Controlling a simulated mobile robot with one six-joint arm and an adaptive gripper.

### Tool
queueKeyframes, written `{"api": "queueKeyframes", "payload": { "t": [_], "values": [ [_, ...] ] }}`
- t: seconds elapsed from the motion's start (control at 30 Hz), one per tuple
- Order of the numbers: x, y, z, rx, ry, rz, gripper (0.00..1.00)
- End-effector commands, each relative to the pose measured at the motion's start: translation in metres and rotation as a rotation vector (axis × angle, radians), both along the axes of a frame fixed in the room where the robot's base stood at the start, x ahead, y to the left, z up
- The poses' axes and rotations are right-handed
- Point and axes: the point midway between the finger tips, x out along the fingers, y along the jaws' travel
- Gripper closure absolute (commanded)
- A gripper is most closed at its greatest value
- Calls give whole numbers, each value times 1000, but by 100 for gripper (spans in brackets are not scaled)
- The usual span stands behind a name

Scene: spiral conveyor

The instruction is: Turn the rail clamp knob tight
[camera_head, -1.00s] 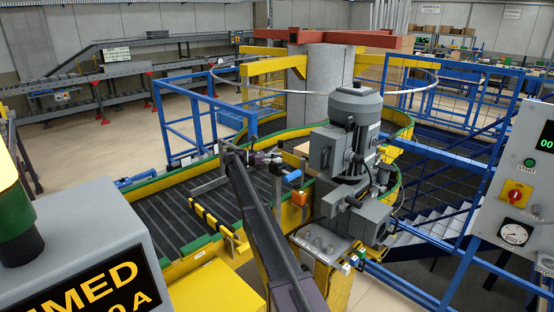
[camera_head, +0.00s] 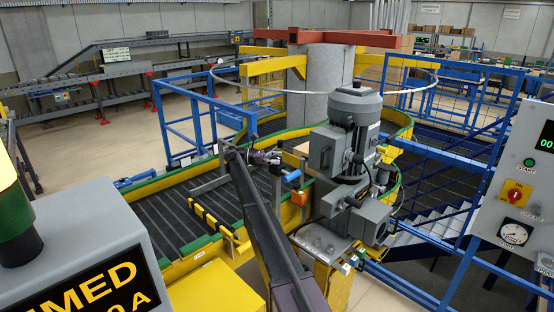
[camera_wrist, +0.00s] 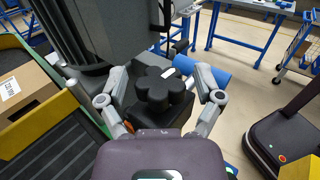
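The knob (camera_wrist: 165,92) is black and lobed, with a pale mark on its top, in the middle of the wrist view. An orange part shows beneath it. My gripper (camera_wrist: 162,74) has one finger on each side of the knob. The fingers are spread, and a narrow gap seems to show between each finger and the knob. In the head view my gripper (camera_head: 268,158) is small, at the rail beside the conveyor. The knob is too small to make out there. A blue cylindrical part (camera_wrist: 202,68) lies just behind the right finger.
A grey motor unit (camera_head: 348,150) stands close to the right of my gripper. A cardboard box (camera_wrist: 24,98) sits on the conveyor at left in the wrist view. Blue railings (camera_head: 455,165) and a control panel (camera_head: 520,190) stand at the right.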

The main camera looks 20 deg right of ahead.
Motion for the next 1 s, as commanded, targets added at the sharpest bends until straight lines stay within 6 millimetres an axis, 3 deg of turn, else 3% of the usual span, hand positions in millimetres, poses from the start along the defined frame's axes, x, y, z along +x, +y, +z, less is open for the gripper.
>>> {"api": "queueKeyframes", "payload": {
  "t": [0.53,1.0],
  "values": [
    [-1,1,0,1,1,34,13],
    [-4,2,0,1,1,270,13]
  ]
}}
